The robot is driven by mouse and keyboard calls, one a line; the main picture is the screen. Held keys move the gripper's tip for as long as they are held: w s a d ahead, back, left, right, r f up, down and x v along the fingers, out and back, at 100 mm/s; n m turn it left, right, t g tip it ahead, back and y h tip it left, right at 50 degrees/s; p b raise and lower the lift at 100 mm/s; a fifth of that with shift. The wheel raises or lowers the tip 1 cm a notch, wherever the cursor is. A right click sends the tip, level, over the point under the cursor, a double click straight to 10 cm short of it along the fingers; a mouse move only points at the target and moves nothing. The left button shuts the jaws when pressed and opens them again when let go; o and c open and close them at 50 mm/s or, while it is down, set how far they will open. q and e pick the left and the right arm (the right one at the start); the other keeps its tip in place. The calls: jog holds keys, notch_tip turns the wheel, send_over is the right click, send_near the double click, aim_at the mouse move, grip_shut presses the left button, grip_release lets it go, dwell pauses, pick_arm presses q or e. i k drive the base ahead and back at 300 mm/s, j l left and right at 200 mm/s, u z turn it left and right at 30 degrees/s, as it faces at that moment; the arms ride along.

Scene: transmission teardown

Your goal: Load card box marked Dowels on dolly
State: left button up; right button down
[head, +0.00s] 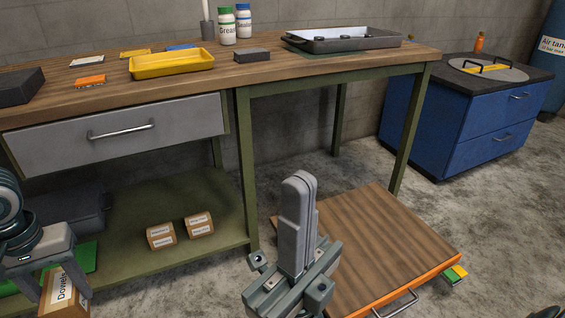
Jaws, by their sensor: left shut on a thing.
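The card box marked Dowels (62,295) is at the lower left, cut by the frame edge, with its white label facing up and right. My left gripper (56,288) is shut on it, a finger on each side. Whether the box touches anything below cannot be seen. The dolly (375,245), a flat wooden deck with an orange edge, is on the floor right of centre; its visible deck is empty. My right gripper (298,180) points up in front of the dolly's left side, its long grey fingers together and nothing visible between them.
A bench leg (245,170) stands between shelf and dolly. A blue cabinet (465,120) stands behind right. Floor right of the dolly is mostly clear.

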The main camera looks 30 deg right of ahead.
aim_at(381, 257)
jog(key=z, duration=2.8)
jog(key=i+j, duration=0.15)
jog(key=j, duration=0.2)
jog(key=i+j, duration=0.2)
jog(key=j, duration=0.15)
jog(key=i+j, duration=0.15)
jog(key=j, duration=0.2)
